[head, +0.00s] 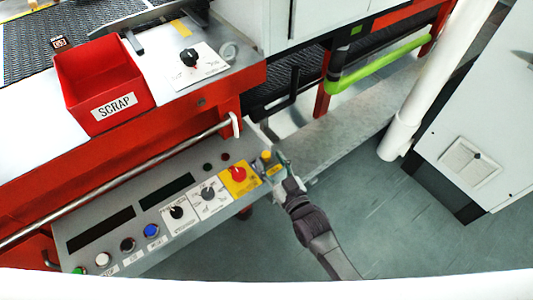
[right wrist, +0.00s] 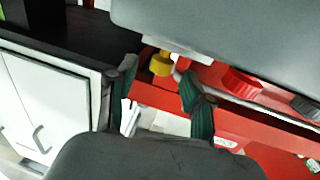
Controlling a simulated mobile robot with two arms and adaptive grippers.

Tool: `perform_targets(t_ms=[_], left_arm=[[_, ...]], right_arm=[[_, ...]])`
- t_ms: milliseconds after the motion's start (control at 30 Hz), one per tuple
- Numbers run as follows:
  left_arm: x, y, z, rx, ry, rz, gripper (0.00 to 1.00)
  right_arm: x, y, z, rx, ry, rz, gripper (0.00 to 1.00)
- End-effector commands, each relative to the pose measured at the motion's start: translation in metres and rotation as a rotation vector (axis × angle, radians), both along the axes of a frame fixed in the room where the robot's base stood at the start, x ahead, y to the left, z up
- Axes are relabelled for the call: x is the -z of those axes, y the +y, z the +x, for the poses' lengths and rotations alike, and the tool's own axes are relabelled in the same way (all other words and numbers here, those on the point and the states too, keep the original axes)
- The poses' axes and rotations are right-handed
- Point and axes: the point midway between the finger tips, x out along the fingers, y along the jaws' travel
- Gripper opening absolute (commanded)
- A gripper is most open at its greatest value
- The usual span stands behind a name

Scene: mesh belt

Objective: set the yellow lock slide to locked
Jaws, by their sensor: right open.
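The yellow lock slide (head: 266,156) sits at the right end of the grey control panel (head: 115,199), beside a red knob on a yellow plate (head: 239,174). My right gripper (head: 281,166) is at that panel end, just right of the slide. In the right wrist view, a yellow knob (right wrist: 160,65) shows beyond the open green-padded fingers (right wrist: 160,90), and nothing is seen between them. I cannot tell whether a finger touches the slide, nor read its position. My left gripper is not in view.
Selector knobs (head: 208,192) and a blue button (head: 151,230) line the panel. A metal rail (head: 120,180) runs behind it. A red SCRAP bin (head: 98,82) stands at the upper left. A white pipe (head: 430,85) and cabinet (head: 480,120) stand right. Open floor lies below right.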

Motion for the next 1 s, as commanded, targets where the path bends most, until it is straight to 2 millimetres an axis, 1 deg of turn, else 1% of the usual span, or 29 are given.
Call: perform_targets(t_ms=[33, 100, 200, 333, 567, 600, 667, 800, 900, 1000], left_arm=[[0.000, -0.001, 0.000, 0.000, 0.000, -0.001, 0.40], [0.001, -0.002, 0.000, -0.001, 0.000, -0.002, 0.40], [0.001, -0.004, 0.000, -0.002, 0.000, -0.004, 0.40], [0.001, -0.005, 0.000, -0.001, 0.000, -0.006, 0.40], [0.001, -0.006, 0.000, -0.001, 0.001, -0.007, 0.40], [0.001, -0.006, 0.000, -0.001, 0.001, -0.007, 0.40], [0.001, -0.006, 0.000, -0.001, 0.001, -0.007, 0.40], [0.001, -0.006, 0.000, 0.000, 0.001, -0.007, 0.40], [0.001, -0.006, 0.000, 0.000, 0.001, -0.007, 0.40], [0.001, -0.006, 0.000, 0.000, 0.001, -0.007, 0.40]], right_arm=[[-0.001, 0.005, 0.008, 0.000, -0.001, 0.002, 0.52], [0.000, 0.008, 0.016, 0.000, -0.001, 0.000, 0.52], [0.000, 0.013, 0.024, 0.000, 0.000, 0.001, 0.52], [0.000, 0.015, 0.028, 0.000, 0.001, 0.000, 0.52], [0.000, 0.015, 0.028, 0.000, 0.000, 0.000, 0.52], [0.000, 0.015, 0.028, 0.000, 0.000, 0.001, 0.48], [0.000, 0.015, 0.028, 0.000, 0.000, 0.000, 0.38], [0.000, 0.015, 0.028, 0.000, 0.000, 0.000, 0.15], [0.000, 0.015, 0.028, 0.000, 0.000, 0.000, 0.00], [0.000, 0.015, 0.028, 0.000, 0.000, 0.000, 0.00]])
